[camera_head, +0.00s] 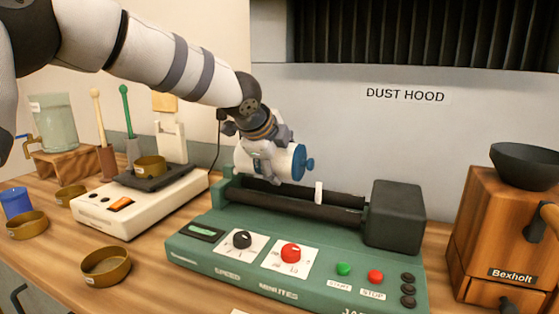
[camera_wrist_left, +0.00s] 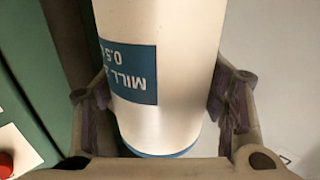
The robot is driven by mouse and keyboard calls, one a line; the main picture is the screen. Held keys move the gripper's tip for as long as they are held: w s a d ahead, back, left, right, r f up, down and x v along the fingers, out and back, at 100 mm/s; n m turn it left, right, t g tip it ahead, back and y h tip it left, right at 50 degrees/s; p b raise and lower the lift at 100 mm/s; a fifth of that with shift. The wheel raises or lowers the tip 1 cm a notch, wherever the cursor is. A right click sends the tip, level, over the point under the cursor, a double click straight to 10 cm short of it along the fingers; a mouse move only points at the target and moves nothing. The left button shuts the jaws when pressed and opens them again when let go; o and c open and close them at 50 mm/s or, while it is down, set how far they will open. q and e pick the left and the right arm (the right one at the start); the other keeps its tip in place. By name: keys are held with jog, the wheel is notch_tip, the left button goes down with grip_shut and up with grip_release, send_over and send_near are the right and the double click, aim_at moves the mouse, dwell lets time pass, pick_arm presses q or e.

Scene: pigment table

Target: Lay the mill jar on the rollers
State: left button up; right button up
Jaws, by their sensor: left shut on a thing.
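The mill jar (camera_head: 291,163) is white with blue ends and a blue knob at its right end. It lies on its side, over the left part of the black rollers (camera_head: 300,207) on the green roller machine. I cannot tell whether it touches them. My left gripper (camera_head: 268,163) is shut around the jar's body from above and hides part of it. In the left wrist view the jar (camera_wrist_left: 178,110), with its blue "MILL" label, is between both fingers. My right gripper is not in view.
A dark grey block (camera_head: 397,216) stands at the rollers' right end, and a small white upright piece (camera_head: 318,192) rises beside them. Knobs and buttons line the machine's front. A white scale (camera_head: 130,205) stands at left, a wooden grinder (camera_head: 500,240) at right.

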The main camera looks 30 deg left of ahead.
pick_arm(q)
jog(key=shift+f, duration=0.9)
jog(key=shift+f, duration=0.1)
jog(key=shift+f, duration=0.3)
jog(key=o, duration=1.6)
jog(key=shift+o, duration=0.4)
jog(key=shift+f, duration=0.2)
jog(key=shift+r, duration=4.6)
